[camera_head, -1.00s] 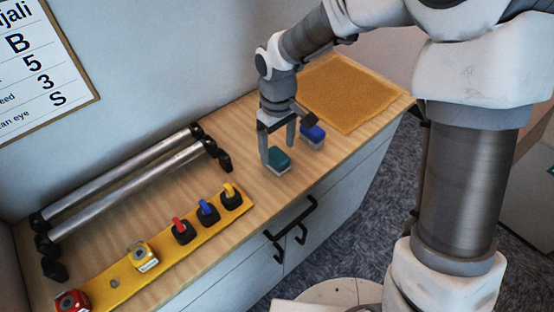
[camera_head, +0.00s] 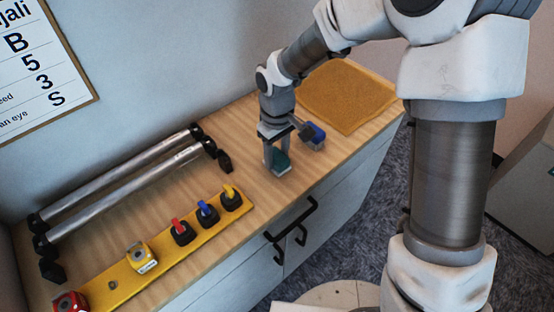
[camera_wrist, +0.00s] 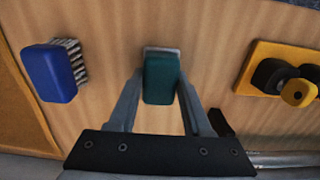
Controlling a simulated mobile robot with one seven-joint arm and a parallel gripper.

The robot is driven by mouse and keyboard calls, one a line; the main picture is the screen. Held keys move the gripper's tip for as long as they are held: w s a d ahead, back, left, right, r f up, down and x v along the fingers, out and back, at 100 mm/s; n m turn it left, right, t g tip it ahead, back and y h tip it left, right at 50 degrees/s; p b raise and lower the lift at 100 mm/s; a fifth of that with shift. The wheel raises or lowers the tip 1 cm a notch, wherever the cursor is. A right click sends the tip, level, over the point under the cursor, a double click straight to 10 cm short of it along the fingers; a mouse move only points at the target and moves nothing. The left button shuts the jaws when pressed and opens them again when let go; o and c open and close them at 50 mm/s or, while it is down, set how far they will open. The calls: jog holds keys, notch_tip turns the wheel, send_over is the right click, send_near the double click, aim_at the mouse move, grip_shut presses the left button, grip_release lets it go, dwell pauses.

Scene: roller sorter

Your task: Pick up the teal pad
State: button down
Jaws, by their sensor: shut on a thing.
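The teal pad (camera_wrist: 160,80) is a small block with a pale grey edge along its far side in the wrist view. My gripper (camera_wrist: 158,92) has one finger on each side of it and is shut on it. In the head view the teal pad (camera_head: 281,163) is at the wooden counter top, partly hidden by my gripper (camera_head: 277,160). I cannot tell whether the pad touches the counter.
A blue brush-like block (camera_head: 313,135) stands close behind the pad. A tan mat (camera_head: 352,95) lies farther back. Two metal rollers (camera_head: 130,185) lie along the wall. A yellow strip (camera_head: 170,252) with several coloured pieces lies at the front left.

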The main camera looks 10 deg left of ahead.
aim_at(277, 154)
jog(key=shift+r, duration=0.15)
notch_tip(277, 154, up, 4)
jog(key=shift+r+p, duration=0.25)
jog(key=shift+p, duration=0.1)
jog(key=s+d+r+p, duration=0.1)
jog(key=s+d+r, duration=0.5)
jog(key=s, duration=0.3)
jog(key=shift+d+r, duration=0.15)
jog(key=shift+d, duration=0.55)
jog(key=c, duration=1)
grip_release()
jog(key=c, duration=0.5)
jog(key=shift+s, duration=0.15)
